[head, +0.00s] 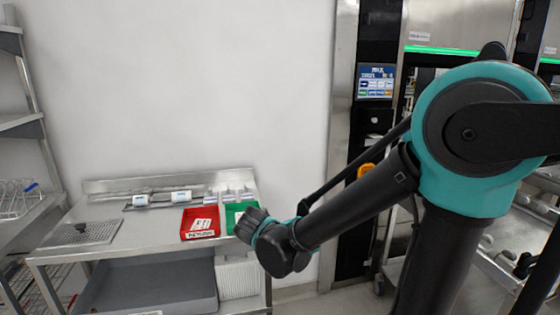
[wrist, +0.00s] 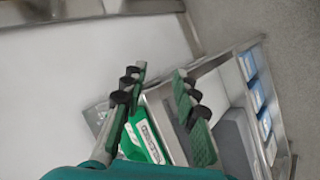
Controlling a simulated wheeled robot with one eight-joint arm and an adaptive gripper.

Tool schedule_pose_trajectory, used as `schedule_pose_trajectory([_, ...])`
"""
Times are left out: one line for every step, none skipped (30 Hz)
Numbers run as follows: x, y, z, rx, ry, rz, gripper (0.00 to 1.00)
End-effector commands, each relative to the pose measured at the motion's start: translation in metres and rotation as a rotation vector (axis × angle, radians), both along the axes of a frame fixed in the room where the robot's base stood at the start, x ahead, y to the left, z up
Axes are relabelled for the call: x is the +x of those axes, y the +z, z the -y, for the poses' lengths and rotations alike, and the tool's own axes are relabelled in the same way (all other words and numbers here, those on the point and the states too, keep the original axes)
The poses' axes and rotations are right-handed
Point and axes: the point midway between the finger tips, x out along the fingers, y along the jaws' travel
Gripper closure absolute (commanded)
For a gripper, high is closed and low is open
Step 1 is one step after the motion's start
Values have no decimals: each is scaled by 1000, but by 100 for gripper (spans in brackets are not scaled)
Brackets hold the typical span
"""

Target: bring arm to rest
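My arm reaches down and left across the head view, with its wrist end in front of the right side of a steel table (head: 130,215). In the head view my gripper's fingers are hidden behind the wrist. In the wrist view my gripper (wrist: 165,85) has its two green fingers apart, with nothing between the tips. A green bin with a white label (wrist: 147,132) shows beyond and between the fingers. The same green bin (head: 232,217) is partly covered by my wrist in the head view. I cannot tell how far above it the gripper is.
A red bin (head: 200,222) holds white items on the table. A perforated steel plate (head: 82,233) lies at the left, and a large grey tub (head: 150,285) stands below. Shelving (head: 22,125) is at far left. A tall steel machine with green light strips (head: 440,50) stands at right.

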Motion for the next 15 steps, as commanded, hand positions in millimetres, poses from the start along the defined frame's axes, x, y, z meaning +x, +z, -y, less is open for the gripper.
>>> schedule_pose_trajectory([-3, -6, 25, 36, -57, -26, 71])
schedule_pose_trajectory([-6, -11, 37, 60, -87, -43, 71])
schedule_pose_trajectory([-10, -16, 53, 92, -129, -64, 71])
schedule_pose_trajectory([-14, -20, 64, 116, -159, -80, 71])
schedule_pose_trajectory([-18, -24, 75, 143, -190, -94, 71])
schedule_pose_trajectory([-25, -29, 88, 177, -231, -111, 71])
schedule_pose_trajectory([-29, -33, 98, 203, -261, -125, 71])
schedule_pose_trajectory([-35, -37, 107, 230, -292, -137, 71])
schedule_pose_trajectory([-41, -42, 119, 267, -333, -151, 71])
schedule_pose_trajectory([-47, -45, 127, 295, -364, -162, 71])
schedule_pose_trajectory([-52, -49, 134, 324, -394, -172, 71])
schedule_pose_trajectory([-60, -53, 144, 361, -434, -183, 71])
schedule_pose_trajectory([-66, -56, 150, 391, -464, -192, 71])
schedule_pose_trajectory([-72, -60, 156, 421, -495, -198, 71])
schedule_pose_trajectory([-80, -64, 164, 461, -535, -207, 71])
